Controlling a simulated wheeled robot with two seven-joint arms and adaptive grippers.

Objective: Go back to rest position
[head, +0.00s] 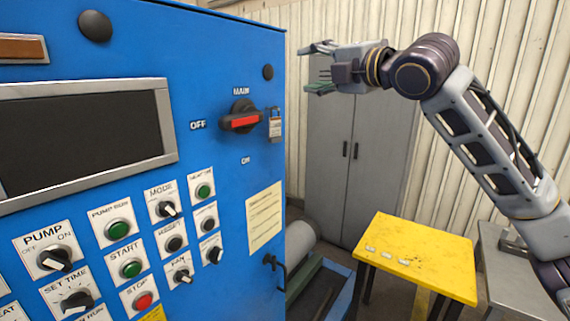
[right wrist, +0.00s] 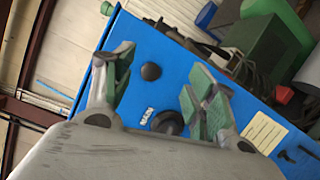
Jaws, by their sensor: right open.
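My right gripper (head: 316,70) is raised at the top middle of the head view, just right of the blue control cabinet (head: 230,60). Its jaws are open and empty, with clear air between the green-padded fingers. In the right wrist view the open fingers (right wrist: 163,85) face the cabinet (right wrist: 160,45), apart from each other. The main switch (head: 241,121) has its red handle lying level, pointing toward the OFF label. A padlock (head: 276,125) hangs at its right side. My left gripper is not in view.
A yellow table (head: 430,250) with several small pale items stands at the lower right. A grey locker (head: 355,150) stands against the back wall. A grey bench (head: 505,265) is at the right edge. A grey cylinder (head: 300,238) lies low beside the cabinet.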

